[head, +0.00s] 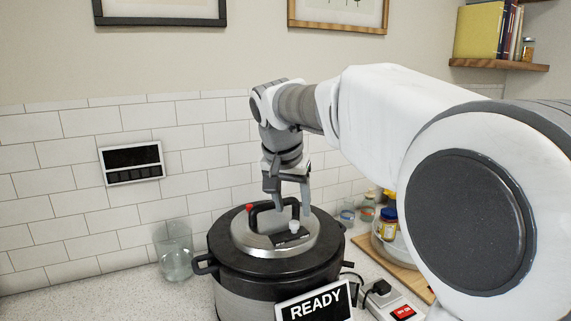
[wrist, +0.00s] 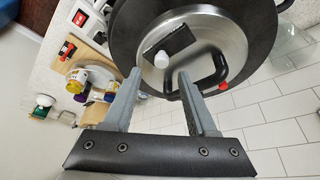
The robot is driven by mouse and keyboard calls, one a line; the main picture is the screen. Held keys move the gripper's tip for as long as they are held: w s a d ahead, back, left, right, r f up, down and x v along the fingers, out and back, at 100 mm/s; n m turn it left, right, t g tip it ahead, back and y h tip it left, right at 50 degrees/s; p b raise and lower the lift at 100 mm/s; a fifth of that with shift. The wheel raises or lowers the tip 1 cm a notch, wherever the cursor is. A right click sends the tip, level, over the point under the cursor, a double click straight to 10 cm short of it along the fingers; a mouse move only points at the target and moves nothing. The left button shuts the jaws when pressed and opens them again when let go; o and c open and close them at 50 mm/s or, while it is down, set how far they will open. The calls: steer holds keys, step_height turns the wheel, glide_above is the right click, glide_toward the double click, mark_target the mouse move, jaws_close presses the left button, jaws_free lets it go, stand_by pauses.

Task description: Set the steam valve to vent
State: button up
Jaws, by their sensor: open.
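The steam valve is a small white knob (head: 294,226) beside a dark label plate (head: 290,241) on the cooker's silver lid. It also shows in the wrist view (wrist: 161,60), near the edge of the plate. The dark pressure cooker (head: 232,270) stands on the counter, lid on. A black lid handle (head: 262,209) arches over the lid, with a red button (head: 249,208) at its left end. My gripper (head: 290,206) is open and points down over the lid. In the wrist view the white knob appears between the fingertips (wrist: 158,76), slightly beyond them; contact is not visible.
A READY sign (head: 315,304) stands in front of the cooker. A power strip with a red switch (head: 403,311) lies to its right. A glass jar (head: 175,258) stands at left. Jars on a wooden board (head: 365,243) are at right. A tiled wall (head: 90,235) is behind.

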steer(key=p+v, duration=0.1)
steer(key=v, duration=1.2)
steer(key=shift+s+d, duration=0.1)
steer(key=shift+d, duration=0.05)
steer(key=s+d+f+n, duration=0.1)
steer(key=s+d+f, duration=0.2)
steer(key=s+f, duration=0.3)
steer(key=s+d+f+n+t+y, duration=0.1)
steer(key=s+d+f+n, duration=0.1)
steer(key=s+d+f, duration=0.2)
steer(key=s+d+f+n, duration=0.1)
steer(key=s+d+f, duration=0.3)
steer(key=s+f, duration=0.4)
steer(key=s, duration=0.4)
steer(key=shift+f+y, duration=0.2)
steer(key=shift+y, duration=0.2)
